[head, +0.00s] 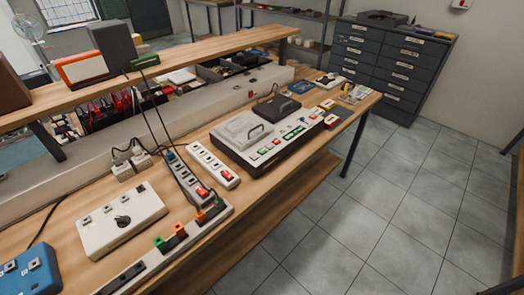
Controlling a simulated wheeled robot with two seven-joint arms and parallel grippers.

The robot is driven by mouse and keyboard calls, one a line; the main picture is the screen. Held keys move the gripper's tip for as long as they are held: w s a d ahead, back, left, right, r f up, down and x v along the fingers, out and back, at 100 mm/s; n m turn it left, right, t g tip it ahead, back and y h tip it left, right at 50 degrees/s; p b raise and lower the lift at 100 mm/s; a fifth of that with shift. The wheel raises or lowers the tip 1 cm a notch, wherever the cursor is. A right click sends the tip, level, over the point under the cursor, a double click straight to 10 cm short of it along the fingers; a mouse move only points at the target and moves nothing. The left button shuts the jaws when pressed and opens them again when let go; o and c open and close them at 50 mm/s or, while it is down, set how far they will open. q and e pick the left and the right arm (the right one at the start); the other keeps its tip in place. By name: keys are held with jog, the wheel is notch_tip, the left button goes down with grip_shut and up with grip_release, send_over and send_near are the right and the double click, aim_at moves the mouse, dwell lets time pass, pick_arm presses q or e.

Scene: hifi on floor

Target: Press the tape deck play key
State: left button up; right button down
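The tape deck (241,127) appears to be the wide pale and black unit on the wooden bench, right of centre. I cannot tell which is the play key, as the labels are too small. Neither of my grippers shows in the head view.
Power strips (213,165) lie just left of the deck. A white control box (122,220), a strip with coloured switches (175,240) and a blue box (28,272) stand further left. A raised shelf (190,52) runs behind. The tiled floor (345,235) in front is clear.

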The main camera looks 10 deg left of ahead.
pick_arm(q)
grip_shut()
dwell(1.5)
